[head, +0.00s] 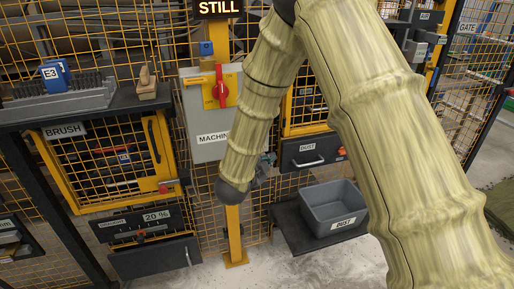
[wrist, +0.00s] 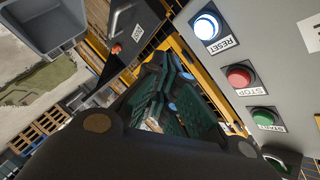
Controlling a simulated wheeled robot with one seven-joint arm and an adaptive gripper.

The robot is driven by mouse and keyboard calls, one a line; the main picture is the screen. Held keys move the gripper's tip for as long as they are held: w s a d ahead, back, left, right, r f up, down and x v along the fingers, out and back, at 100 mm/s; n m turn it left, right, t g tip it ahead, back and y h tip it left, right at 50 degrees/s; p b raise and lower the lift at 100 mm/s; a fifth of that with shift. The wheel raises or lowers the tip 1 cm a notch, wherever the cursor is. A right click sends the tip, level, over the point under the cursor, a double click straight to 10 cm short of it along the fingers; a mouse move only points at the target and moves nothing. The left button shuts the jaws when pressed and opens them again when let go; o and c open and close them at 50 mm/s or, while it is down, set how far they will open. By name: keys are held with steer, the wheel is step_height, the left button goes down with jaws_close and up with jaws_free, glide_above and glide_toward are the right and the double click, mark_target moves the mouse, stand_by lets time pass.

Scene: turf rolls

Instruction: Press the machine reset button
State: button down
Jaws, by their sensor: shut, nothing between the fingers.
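The reset button (wrist: 207,26) is a round, lit white-and-blue button labelled RESET on a grey panel (wrist: 265,35), at the upper right in the wrist view. My gripper (wrist: 172,72) points up the middle of that view, shut and empty, with dark green fingers. It is left of the panel and appears apart from the button. In the head view only a small part of my gripper (head: 265,163) shows behind my arm, in front of the mesh fence. My arm hides the button panel there.
A red stop button (wrist: 239,77) and a green start button (wrist: 262,116) sit close below the reset button. In the head view, a grey machine box (head: 199,125) has a red rotary switch (head: 222,90). A grey dust bin (head: 332,207) stands on a low shelf.

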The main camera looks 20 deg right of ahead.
steer(key=shift+w, duration=2.35)
steer(key=shift+w+a, duration=0.1)
steer(key=shift+w, duration=0.1)
steer(key=shift+w, duration=0.2)
steer(key=shift+w, duration=0.45)
stand_by(0.5)
steer(key=shift+s, duration=0.9)
steer(key=s, duration=0.5)
stand_by(0.6)
